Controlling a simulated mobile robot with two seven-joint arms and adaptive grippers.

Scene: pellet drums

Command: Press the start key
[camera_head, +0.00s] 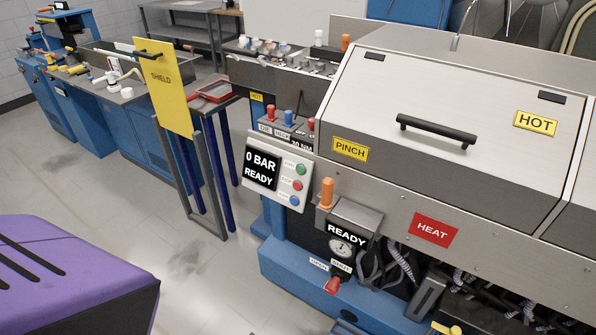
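A tilted light-grey control panel (273,178) is fixed to the front of the machine, near the middle of the camera_head view. Its black screen (262,165) reads "0 BAR READY". To the right of the screen is a column of three round keys: a green key (301,169) on top, a red key (298,185) in the middle and a blue key (294,201) at the bottom. Each has a small label beside it, too small to read surely. Nothing covers the keys. Neither of my grippers is in view.
An orange handle (327,194) and a box reading "READY" (352,226) stand right of the panel. The sloped cover (460,95) carries "PINCH" and "HOT" signs. A red "HEAT" sign (436,230) is below. A yellow "SHIELD" plate (166,88) stands left. Floor (190,270) before the panel is clear.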

